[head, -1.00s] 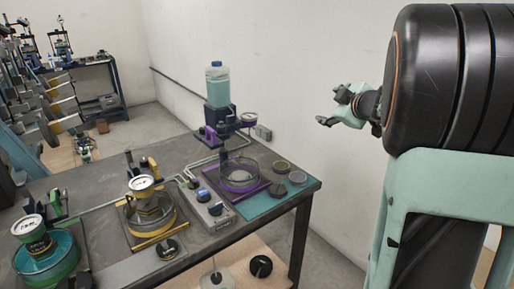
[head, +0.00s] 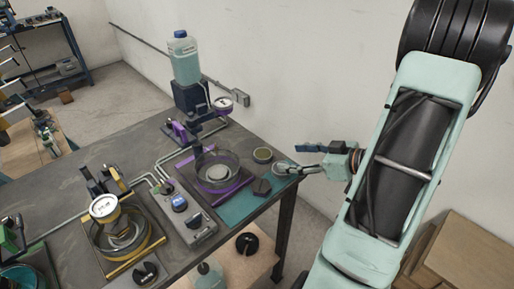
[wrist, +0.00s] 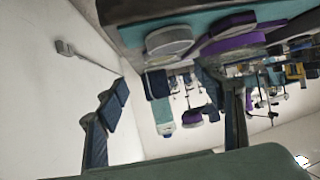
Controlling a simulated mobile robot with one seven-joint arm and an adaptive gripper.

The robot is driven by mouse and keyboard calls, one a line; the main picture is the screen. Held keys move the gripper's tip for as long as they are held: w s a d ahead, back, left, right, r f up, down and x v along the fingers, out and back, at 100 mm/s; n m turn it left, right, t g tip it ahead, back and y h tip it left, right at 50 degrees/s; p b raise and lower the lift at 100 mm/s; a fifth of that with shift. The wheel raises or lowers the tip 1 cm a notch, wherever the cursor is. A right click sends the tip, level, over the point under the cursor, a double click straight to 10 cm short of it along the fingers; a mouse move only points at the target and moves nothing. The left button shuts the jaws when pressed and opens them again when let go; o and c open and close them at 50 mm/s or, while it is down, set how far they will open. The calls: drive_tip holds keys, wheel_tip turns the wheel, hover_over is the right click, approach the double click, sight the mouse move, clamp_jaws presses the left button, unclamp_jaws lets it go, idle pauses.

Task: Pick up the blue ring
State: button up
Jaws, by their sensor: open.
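I cannot make out a clearly blue ring in either view. The nearest match is a purple ring at the base of a glass dish (head: 217,160) on the workbench; it is partly behind the glass. In the wrist view the picture is turned over, and purple round parts (wrist: 232,42) show at the top. My gripper (head: 303,160) is open and empty, just off the bench's right corner, to the right of the dish.
A pale round disc (head: 281,168) and a dark-rimmed disc (head: 262,155) lie on the teal mat (head: 236,208) near my gripper. A bottle (head: 185,58) stands behind the dish. A gauge (head: 104,207) and a control box (head: 187,216) are to the left. The wall is close behind.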

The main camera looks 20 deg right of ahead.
sight(263, 153)
drive_tip(key=x, duration=0.5)
drive_tip(key=shift+a, duration=0.15)
drive_tip(key=x, duration=0.5)
drive_tip(key=shift+w+r, duration=0.15)
drive_tip(key=shift+w, duration=0.15)
drive_tip(key=c, duration=1.4)
drive_tip(key=shift+r, duration=0.15)
